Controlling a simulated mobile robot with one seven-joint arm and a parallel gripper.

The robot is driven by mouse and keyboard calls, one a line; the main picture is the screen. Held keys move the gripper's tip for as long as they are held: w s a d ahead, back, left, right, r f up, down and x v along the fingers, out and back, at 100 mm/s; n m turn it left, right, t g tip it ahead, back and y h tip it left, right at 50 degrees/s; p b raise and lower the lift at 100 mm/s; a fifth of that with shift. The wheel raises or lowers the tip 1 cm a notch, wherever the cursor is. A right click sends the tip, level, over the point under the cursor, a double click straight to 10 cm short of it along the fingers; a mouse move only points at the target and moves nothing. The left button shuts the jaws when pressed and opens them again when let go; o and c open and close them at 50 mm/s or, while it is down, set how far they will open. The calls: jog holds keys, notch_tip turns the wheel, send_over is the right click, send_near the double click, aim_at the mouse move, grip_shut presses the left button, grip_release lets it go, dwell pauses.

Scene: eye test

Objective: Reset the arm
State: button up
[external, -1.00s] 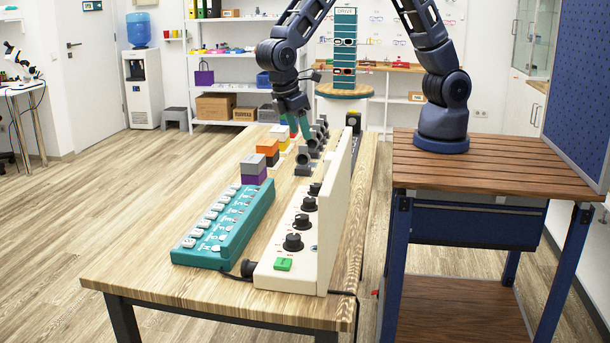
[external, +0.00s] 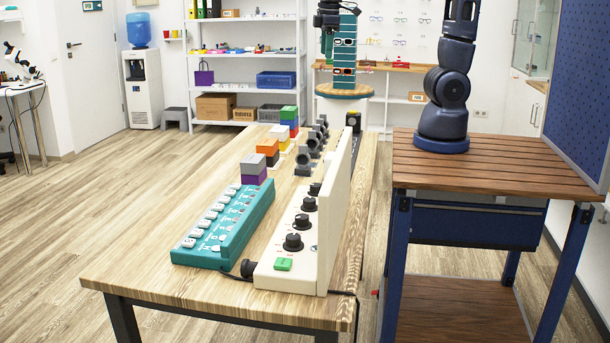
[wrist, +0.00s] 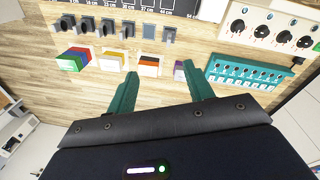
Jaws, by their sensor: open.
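My gripper (external: 327,42) hangs high above the far end of the table, in front of the teal display tower, clear of the blocks. In the wrist view my gripper (wrist: 158,82) has its two teal fingers wide apart with nothing between them. My arm (external: 445,100) rises from its base on the wooden cart and leaves the picture at the top. Below the gripper, a stack of green, blue and red blocks (external: 289,122) stands on the table; it also shows in the wrist view (wrist: 74,59).
The wooden cart (external: 500,165) stands right.

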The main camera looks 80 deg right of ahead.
jog(key=s+d+r+m+t, duration=0.2)
jog(key=s+d, duration=0.5)
jog(key=s+d+r+m+t, duration=0.1)
jog(key=s+d+r+m, duration=0.1)
jog(key=s+d, duration=0.5)
jog(key=shift+s+d+r+t+y, duration=0.3)
jog(key=shift+s+d+t+y, duration=0.1)
jog(key=shift+s, duration=0.2)
jog(key=shift+w, duration=0.1)
